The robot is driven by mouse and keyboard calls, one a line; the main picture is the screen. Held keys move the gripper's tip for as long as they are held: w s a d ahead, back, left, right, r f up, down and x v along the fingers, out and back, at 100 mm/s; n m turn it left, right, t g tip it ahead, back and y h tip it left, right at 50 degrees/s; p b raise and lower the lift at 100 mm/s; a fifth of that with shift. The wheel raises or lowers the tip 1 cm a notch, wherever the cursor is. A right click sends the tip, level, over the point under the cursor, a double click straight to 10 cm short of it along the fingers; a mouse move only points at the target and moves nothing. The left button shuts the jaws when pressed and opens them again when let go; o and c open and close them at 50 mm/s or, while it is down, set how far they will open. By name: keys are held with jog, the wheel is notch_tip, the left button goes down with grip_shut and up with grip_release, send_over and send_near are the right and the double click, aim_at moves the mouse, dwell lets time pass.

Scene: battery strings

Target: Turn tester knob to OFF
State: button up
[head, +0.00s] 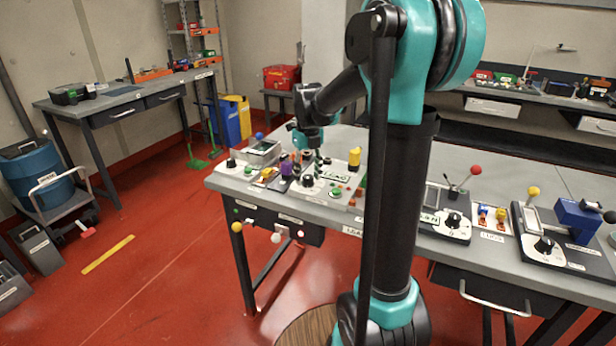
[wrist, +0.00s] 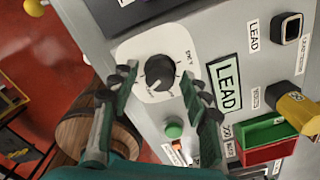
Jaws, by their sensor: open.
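A black round knob (wrist: 160,72) with a pale pointer line sits on a white plate (wrist: 128,50) in the wrist view, beside a LEAD sign (wrist: 225,84). The small lettering around it is too small to read surely, so I cannot tell its setting. In the head view this knob (head: 308,181) sits on the bench's left part. My gripper (wrist: 160,85) is open, with one dark green finger on each side of the knob; I cannot tell whether they touch it. In the head view my gripper (head: 306,155) is over the bench near that knob.
A green button (wrist: 174,130) lies just below the knob. A yellow cylinder (wrist: 297,110) and a red and green block (wrist: 266,140) stand to the right. Other dark knobs are at the bench's left end (head: 232,162) and right side (head: 453,220). A red-balled lever (head: 476,170) rises there.

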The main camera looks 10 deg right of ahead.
aim_at(308, 176)
jog(key=shift+r, duration=0.1)
jog(key=shift+r, duration=1.65)
jog(key=n, duration=0.5)
jog(key=shift+n, duration=0.4)
jog(key=shift+f, duration=0.2)
jog(key=shift+f, duration=1.55)
